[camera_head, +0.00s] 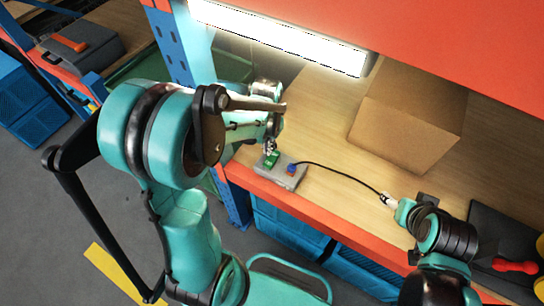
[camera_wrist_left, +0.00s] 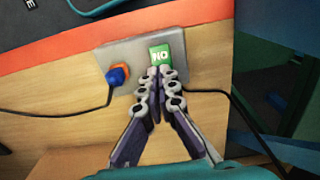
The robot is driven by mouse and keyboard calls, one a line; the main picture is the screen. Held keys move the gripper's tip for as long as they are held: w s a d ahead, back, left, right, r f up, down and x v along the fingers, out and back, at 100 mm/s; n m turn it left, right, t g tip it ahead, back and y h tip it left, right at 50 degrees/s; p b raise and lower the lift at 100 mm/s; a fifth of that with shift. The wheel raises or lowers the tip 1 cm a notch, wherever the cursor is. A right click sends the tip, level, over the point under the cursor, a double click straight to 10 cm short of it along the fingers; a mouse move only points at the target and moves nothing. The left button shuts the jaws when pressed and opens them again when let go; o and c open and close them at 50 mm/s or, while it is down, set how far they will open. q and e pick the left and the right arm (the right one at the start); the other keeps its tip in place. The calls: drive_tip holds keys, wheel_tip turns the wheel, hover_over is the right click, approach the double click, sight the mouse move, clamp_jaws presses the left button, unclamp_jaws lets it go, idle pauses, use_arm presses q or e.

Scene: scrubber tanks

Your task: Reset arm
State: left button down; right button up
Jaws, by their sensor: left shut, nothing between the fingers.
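My left gripper (camera_head: 269,147) is shut and empty, just over the green switch marked "ON" on a grey switch box (camera_head: 291,178). In the left wrist view the closed fingertips (camera_wrist_left: 160,74) point at the green switch (camera_wrist_left: 160,54) and overlap its lower edge; I cannot tell whether they touch. A blue plug in an orange socket (camera_wrist_left: 118,74) sits beside the switch, with a black cable (camera_head: 340,172) running from it. My right gripper (camera_head: 391,202) is low at the right, by the cable's far end; its fingers are too small to read.
The box stands near the front edge of a wooden shelf (camera_head: 320,125) with an orange rim. A cardboard box (camera_head: 408,125) stands further back. A lit lamp (camera_head: 290,40) hangs above. A red-handled tool (camera_head: 514,266) lies at the far right. Blue crates (camera_head: 290,232) are below.

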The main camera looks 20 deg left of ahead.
idle(0.4)
use_arm(q)
drive_tip(key=s+d+r+n+t+b, duration=0.1)
drive_tip(key=s+d+r+t+b, duration=0.3)
drive_tip(key=s+r+t, duration=0.3)
drive_tip(key=shift+s+r+n+b, duration=0.35)
drive_tip(key=shift+s+b, duration=0.1)
drive_tip(key=shift+s, duration=0.9)
